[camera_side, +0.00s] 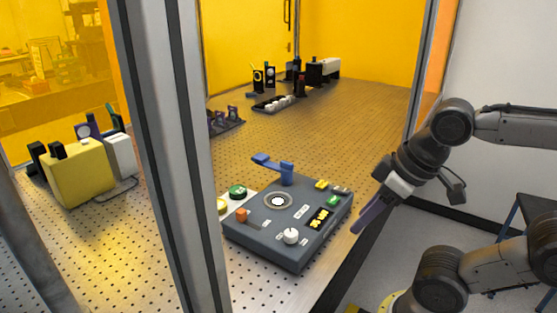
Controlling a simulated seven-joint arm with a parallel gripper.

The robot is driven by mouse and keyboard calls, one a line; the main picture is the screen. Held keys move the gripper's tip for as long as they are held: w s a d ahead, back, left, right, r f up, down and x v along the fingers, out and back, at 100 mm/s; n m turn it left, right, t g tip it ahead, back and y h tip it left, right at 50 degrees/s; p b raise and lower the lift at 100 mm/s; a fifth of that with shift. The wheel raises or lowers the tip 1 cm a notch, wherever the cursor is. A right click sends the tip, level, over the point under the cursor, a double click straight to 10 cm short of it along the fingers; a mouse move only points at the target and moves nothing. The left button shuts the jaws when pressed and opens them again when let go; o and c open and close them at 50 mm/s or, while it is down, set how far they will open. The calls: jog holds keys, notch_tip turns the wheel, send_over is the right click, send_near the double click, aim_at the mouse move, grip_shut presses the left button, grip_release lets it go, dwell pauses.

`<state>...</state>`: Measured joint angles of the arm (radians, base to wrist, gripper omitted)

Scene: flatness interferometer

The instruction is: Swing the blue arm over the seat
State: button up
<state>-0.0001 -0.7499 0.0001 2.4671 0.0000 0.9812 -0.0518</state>
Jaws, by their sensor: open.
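The blue arm (272,164) is a short bar on a blue post at the back of the dark grey instrument box (268,243). The bar points to the back left, away from the seat. The seat (278,201) is a round ringed spot with a bright white centre on the top of the box, and it is uncovered. My gripper (362,226) hangs to the right of the box near the table edge, pointing down and left. It is open and empty, apart from the blue arm. The gap between its fingers is hard to see from here.
On the box are a white knob (291,236), an orange knob (241,215), a green button (333,201) and a lit yellow display (319,219). A metal frame post (170,150) stands at front left. A yellow block (77,172) is at left.

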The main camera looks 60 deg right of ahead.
jog(key=w+d+r+n+g, duration=0.1)
jog(key=w+r, duration=0.5)
jog(key=r, duration=0.5)
jog(key=w+d+r+g, duration=0.1)
jog(key=w+d+r, duration=0.2)
jog(key=w+r, duration=0.3)
jog(key=m+g, duration=0.2)
jog(key=g, duration=0.1)
send_over(286, 162)
notch_tip(286, 162, down, 7)
notch_tip(286, 162, down, 14)
jog(key=shift+r, duration=0.15)
grip_shut()
